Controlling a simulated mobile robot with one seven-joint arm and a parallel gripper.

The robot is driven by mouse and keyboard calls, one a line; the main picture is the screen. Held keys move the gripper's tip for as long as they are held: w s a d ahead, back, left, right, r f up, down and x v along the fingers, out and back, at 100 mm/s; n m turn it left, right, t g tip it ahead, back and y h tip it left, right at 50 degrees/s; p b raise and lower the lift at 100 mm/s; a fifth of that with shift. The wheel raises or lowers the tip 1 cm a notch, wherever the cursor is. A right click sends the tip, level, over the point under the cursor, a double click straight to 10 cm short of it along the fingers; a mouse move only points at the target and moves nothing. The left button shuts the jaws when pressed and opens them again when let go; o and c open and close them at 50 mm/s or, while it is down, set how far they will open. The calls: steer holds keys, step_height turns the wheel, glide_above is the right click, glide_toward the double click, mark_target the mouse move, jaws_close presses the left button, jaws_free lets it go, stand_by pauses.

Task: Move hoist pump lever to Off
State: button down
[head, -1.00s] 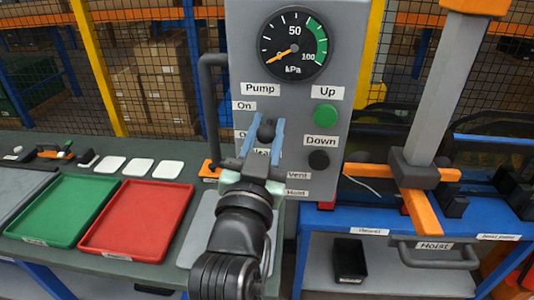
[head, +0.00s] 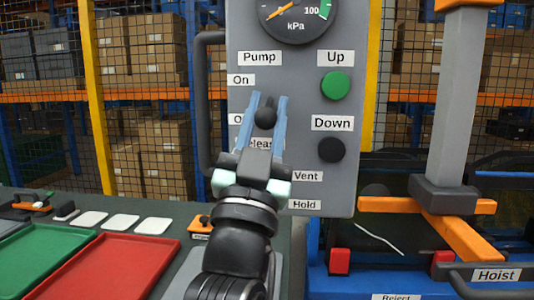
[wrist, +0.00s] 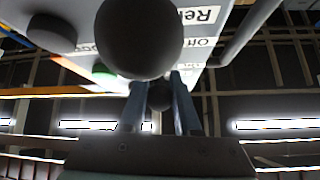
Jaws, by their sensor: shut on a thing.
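The grey hoist panel (head: 300,180) carries a Pump column with an On label (head: 241,80) and, lower, a partly covered Off label (head: 234,118). The dark round knob of the pump lever (head: 265,117) is level with the Off label in the head view. The blue fingers of my gripper (head: 266,99) are shut on this knob, one on each side. In the wrist view the pump knob (wrist: 160,96) shows between the fingers (wrist: 158,102). The lever's stem is hidden, so its exact angle cannot be told.
A large dark ball (wrist: 140,38) is close to the wrist camera. A green Up button (head: 335,85) and a black Down button (head: 331,150) are to the right. A dark tube handle (head: 204,110) is left of the panel. A red tray (head: 115,268) lies at lower left.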

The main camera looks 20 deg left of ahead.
steer(key=t+b, duration=0.1)
steer(key=b, duration=0.2)
steer(key=shift+f, duration=0.4)
steer(key=shift+r+t+b, duration=0.15)
steer(key=shift+t+b, duration=0.15)
steer(key=shift+b, duration=0.35)
steer(key=c, duration=0.6)
jaws_free()
steer(key=shift+w, duration=0.1)
steer(key=b+v, duration=0.4)
steer(key=v, duration=0.9)
